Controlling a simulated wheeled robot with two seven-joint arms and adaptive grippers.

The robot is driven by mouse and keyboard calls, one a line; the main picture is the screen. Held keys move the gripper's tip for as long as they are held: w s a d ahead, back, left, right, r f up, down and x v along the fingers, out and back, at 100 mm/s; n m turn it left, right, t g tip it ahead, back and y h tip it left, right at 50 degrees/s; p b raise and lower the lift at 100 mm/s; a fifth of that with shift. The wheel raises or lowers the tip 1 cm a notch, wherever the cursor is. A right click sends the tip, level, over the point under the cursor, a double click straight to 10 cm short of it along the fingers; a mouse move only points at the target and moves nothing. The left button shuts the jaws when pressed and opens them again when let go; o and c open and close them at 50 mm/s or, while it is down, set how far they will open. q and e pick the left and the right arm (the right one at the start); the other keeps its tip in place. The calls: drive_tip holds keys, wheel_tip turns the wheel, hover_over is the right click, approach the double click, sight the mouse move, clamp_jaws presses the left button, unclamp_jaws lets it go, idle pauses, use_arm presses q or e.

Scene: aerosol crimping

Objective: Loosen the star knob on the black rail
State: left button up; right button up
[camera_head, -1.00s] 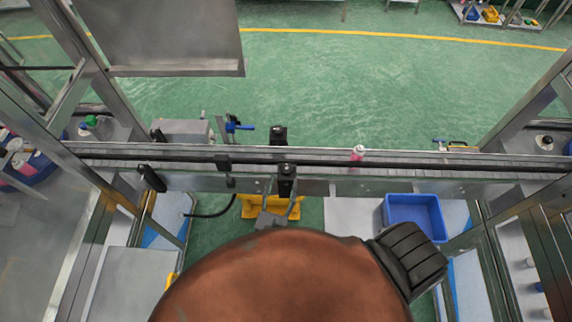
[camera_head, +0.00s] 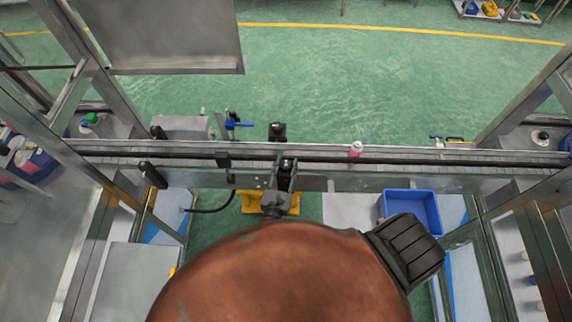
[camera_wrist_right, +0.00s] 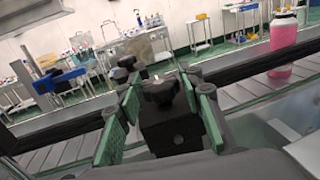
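The black star knob (camera_wrist_right: 160,90) tops a dark block (camera_wrist_right: 170,134) in the right wrist view. In the head view, the knob (camera_head: 287,163) shows at the near side of the black rail (camera_head: 400,158). My right gripper (camera_wrist_right: 160,96) has its green-padded fingers on either side of the knob. Narrow gaps seem to show between pads and knob, so it looks open around the knob, not clamped. In the head view the right gripper (camera_head: 285,174) reaches up to the rail from below. My left gripper is not in view.
A pink bottle (camera_head: 355,149) stands on the conveyor (camera_head: 455,156) right of the knob. Another black knob (camera_head: 277,130) is on the far side. A blue bin (camera_head: 412,208) sits at the near right. Metal frame posts (camera_head: 75,60) flank the conveyor.

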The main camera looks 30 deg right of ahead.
drive_tip(key=c, duration=0.7)
